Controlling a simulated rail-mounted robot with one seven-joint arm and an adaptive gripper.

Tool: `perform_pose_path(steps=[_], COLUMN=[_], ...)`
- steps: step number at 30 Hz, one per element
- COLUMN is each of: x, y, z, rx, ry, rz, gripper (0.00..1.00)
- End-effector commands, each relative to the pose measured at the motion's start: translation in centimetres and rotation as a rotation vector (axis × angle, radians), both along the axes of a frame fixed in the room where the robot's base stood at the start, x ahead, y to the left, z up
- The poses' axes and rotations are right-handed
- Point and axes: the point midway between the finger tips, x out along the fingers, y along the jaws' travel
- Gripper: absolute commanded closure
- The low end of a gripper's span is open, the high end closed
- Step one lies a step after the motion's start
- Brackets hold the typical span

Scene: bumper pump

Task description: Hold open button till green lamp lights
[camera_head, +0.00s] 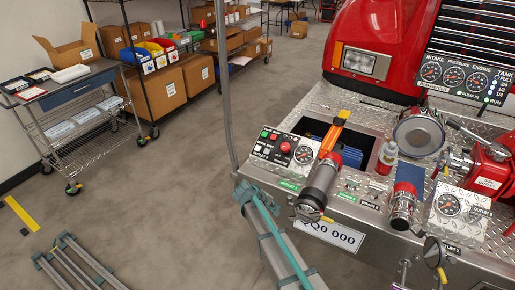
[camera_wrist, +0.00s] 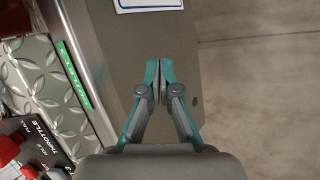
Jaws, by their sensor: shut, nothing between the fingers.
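A small black control panel (camera_head: 277,146) sits on the left end of the tread-plate bumper. It carries a green spot (camera_head: 264,134), a red spot (camera_head: 273,136) and a red knob (camera_head: 285,148). I cannot tell which spots are buttons or lamps, or whether one is lit. Part of a throttle panel (camera_wrist: 35,142) and a red knob (camera_wrist: 10,150) show at the lower left of the wrist view. My gripper (camera_wrist: 158,80) has teal fingertips, which are shut and empty. It appears in front of the bumper's plain face, apart from the panel.
Capped outlets (camera_head: 320,185) and (camera_head: 403,205) stick out of the bumper. A gauge (camera_head: 304,155) sits right of the panel. A green label (camera_wrist: 74,75) marks the tread plate. A wire cart (camera_head: 75,115) and shelving stand at the far left. The floor (camera_head: 170,180) between is open.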

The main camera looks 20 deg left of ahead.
Motion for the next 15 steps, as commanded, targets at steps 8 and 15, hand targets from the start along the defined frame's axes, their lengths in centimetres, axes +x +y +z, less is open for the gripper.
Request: perform_pose_path(steps=[8, 15], x=[4.8, 8.6], y=[8.3, 14.3], z=[8.2, 16.1], rx=[-0.106, -0.239], ry=[-0.141, -0.268], rz=[0.151, 0.261], gripper=[1.0, 1.0])
